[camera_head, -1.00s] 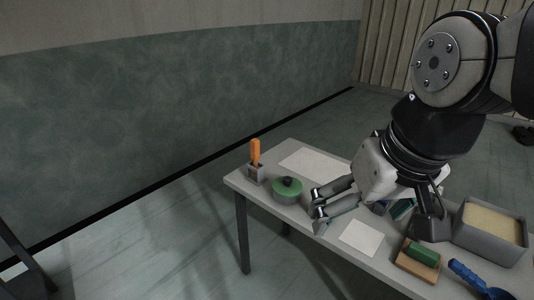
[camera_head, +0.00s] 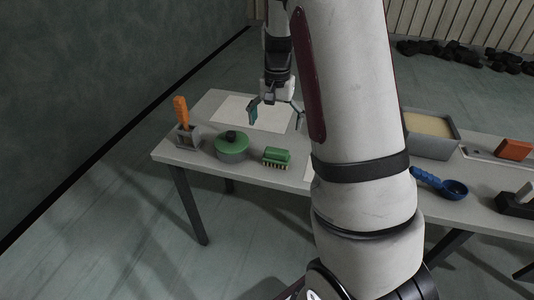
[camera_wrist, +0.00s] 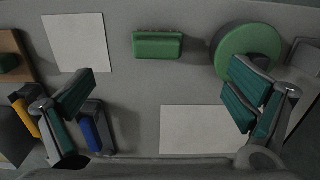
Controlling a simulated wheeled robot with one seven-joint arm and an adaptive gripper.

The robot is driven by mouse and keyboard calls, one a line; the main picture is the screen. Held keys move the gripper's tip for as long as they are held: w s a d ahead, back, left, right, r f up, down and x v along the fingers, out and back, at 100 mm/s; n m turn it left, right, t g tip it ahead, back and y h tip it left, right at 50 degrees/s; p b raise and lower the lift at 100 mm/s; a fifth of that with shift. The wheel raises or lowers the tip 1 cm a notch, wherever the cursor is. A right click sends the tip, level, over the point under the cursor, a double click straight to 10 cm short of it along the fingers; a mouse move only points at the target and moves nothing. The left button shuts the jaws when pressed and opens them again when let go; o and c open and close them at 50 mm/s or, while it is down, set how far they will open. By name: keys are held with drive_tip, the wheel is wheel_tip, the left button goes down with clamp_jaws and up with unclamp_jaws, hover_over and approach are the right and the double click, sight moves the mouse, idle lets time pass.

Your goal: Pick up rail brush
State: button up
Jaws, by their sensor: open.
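The rail brush, which I take to be the green block with pale yellow bristles (camera_head: 277,157), lies on the table near its front edge, just right of a round green lidded pot. In the wrist view its green back (camera_wrist: 158,45) shows at the top centre, bare and upright. My gripper (camera_head: 277,112) is above the table behind the brush, pointing down. In the wrist view my gripper (camera_wrist: 157,95) has its two fingers spread wide with nothing between them. The brush is apart from both fingers, beyond them in that view.
The green pot (camera_head: 232,149) stands close beside the brush. A grey holder (camera_head: 187,138) with an orange-handled tool (camera_head: 181,108) is at the left end. A grey bin (camera_head: 431,145), blue scoop (camera_head: 440,181) and orange block (camera_head: 514,149) are right. My arm hides mid-table.

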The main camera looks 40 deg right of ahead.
sight(277, 150)
drive_tip(key=f, duration=0.9)
drive_tip(key=shift+w+d+f+b, duration=0.1)
drive_tip(key=shift+d+f+b, duration=0.25)
drive_tip(key=shift+f+b, duration=0.05)
drive_tip(key=f, duration=0.5)
drive_tip(key=shift+w+d, duration=0.25)
drive_tip(key=shift+d, duration=0.05)
drive_tip(key=shift+r, duration=0.1)
drive_tip(key=c, duration=1.3)
